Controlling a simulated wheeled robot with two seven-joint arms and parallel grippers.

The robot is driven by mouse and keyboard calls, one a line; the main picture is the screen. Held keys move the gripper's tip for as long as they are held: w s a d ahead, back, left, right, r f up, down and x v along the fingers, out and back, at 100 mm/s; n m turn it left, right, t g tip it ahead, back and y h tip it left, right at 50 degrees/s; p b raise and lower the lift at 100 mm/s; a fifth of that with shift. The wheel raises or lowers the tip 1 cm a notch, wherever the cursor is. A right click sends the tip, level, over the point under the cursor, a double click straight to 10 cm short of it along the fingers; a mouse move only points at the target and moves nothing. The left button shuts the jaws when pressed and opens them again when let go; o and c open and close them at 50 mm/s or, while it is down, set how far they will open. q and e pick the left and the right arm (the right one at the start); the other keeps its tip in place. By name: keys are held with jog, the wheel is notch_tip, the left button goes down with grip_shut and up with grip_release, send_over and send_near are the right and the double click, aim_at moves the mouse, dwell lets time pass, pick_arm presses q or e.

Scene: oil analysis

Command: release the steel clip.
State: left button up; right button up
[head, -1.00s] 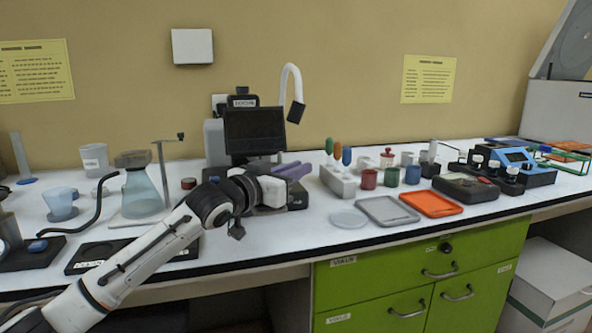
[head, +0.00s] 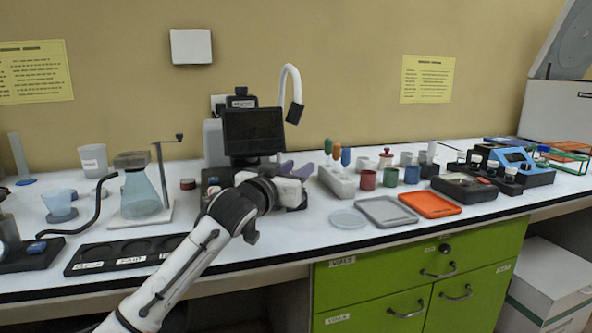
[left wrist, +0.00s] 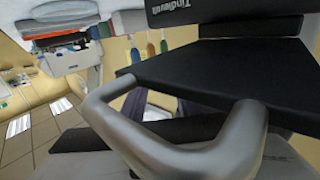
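My left gripper (head: 294,169) reaches in front of the dark-screened device at the back of the bench. Its two purple fingers show partly beyond my wrist, and whether they touch anything is hidden. In the left wrist view a thick grey metallic bent bar, seemingly the steel clip (left wrist: 170,150), looms close to the camera, in front of a flat black panel (left wrist: 220,70). I cannot make out the clip in the head view. The fingertips are not clear in the left wrist view. My right gripper is not in view.
The device with the dark screen (head: 254,131) stands behind my gripper. To its right are a rack with coloured handles (head: 337,182), a grey tray (head: 387,211) and an orange tray (head: 430,204). A conical flask (head: 141,193) and a black holder (head: 125,255) stand left.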

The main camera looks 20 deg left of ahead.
pick_arm(q)
jog(key=shift+s, duration=0.1)
jog(key=s, duration=0.3)
jog(key=s+a, duration=0.1)
jog(key=s, duration=0.5)
jog(key=shift+s+a+p, duration=0.15)
jog(key=shift+p, duration=0.2)
jog(key=shift+s, duration=0.35)
